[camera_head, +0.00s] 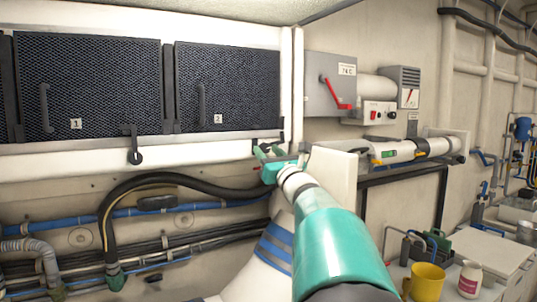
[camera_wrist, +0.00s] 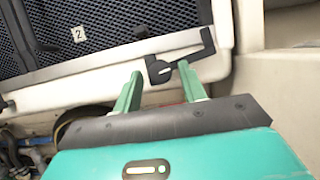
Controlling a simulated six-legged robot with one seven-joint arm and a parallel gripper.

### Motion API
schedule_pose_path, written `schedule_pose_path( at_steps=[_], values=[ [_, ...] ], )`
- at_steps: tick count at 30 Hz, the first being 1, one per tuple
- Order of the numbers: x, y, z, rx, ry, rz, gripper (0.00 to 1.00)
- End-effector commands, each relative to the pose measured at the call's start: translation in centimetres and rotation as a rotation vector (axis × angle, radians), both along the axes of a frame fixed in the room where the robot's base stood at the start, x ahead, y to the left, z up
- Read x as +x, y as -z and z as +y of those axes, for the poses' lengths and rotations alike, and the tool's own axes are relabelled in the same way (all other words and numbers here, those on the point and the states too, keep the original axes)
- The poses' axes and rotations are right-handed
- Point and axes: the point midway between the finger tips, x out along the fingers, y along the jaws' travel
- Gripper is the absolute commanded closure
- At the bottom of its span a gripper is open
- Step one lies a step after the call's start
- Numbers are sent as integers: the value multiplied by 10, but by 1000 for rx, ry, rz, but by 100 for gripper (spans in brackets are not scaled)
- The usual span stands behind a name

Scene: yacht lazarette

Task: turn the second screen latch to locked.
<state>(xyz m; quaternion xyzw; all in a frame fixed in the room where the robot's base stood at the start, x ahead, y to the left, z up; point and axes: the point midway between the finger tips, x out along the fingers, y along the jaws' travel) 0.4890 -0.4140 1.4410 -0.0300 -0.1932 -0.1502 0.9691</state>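The dark mesh screen marked 2 (camera_head: 226,90) hangs in the upper middle of the head view; its corner also shows in the wrist view (camera_wrist: 100,22). The second screen latch (camera_wrist: 161,71) is a black piece with a white mark, on the pale frame below that screen's corner. A black arm runs from it up and to the right. In the head view the latch is mostly hidden by my gripper (camera_head: 274,163). In the wrist view my gripper (camera_wrist: 161,88) is open, with its two green fingers apart and the latch between and just beyond their tips. Contact cannot be told.
Screen 1 (camera_head: 88,85) has its own black latch (camera_head: 134,148) hanging below it. A black hose (camera_head: 160,181) and blue pipes run below. A grey switch box (camera_head: 331,84) with a red lever is to the right. A yellow mug (camera_head: 427,281) stands at lower right.

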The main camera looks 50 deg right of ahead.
Motion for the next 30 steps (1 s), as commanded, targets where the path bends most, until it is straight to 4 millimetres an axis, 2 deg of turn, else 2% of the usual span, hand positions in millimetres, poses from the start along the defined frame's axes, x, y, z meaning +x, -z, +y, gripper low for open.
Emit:
schedule_pose_path(
  at_steps=[1, 6, 19, 30],
  values=[
    [0, 0, 0, 0, 0, 0, 69],
    [0, 0, 0, 0, 0, 0, 100],
    [0, 1, -1, -51, -2, 17, 100],
    [0, 1, -3, -294, -2, 94, 100]
  ],
)
